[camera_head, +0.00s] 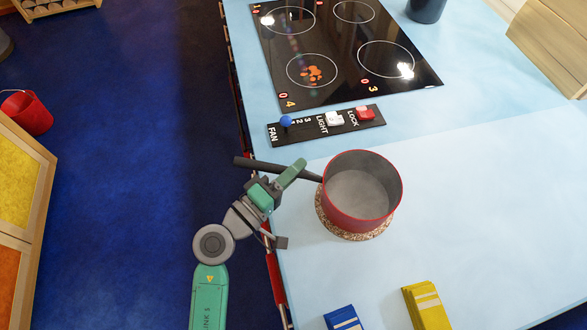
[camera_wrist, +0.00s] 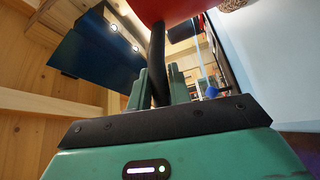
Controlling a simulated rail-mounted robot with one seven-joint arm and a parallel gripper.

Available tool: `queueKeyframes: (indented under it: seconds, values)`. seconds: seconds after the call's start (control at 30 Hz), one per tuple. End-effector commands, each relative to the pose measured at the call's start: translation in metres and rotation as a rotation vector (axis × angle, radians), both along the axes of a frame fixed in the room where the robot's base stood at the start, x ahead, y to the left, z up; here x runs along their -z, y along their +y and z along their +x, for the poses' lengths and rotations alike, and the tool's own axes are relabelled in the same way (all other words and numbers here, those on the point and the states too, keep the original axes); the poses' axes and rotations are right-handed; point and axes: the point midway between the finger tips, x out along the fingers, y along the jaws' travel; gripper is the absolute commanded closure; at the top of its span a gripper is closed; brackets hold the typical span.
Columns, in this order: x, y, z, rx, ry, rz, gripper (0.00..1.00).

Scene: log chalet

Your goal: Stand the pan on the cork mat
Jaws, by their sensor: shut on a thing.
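The pan (camera_head: 362,190) is red outside and grey inside, with a dark handle (camera_head: 255,163). It looks upright and overlaps the round cork mat (camera_head: 350,234), whose near and left rim shows below it. My gripper (camera_head: 284,178) is shut on the handle, left of the pan. In the wrist view the handle (camera_wrist: 157,62) runs between my fingers up to the red pan wall (camera_wrist: 165,9). A bit of the cork mat (camera_wrist: 232,4) shows there, with a gap between it and the pan, so the pan appears held above the mat.
A black hob (camera_head: 345,50) lies behind, with a control panel (camera_head: 326,124) carrying a blue knob, a white switch and a red switch. Blue (camera_head: 343,318) and yellow (camera_head: 427,305) blocks lie at the front. The pale worktop (camera_head: 490,220) is clear to the right.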

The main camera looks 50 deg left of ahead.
Motion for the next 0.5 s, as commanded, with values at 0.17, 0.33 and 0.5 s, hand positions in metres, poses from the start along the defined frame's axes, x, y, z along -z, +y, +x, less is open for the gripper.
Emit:
queueKeyframes:
  seconds: [0.17,0.33,0.5]
  values:
    - [-0.0008,0.0003,0.0001,0.000,-0.005,0.000,1.00]
    - [0.0014,0.0002,-0.0002,0.000,0.000,0.000,0.59]
    - [0.0013,0.0002,-0.0001,0.000,0.000,0.000,0.58]
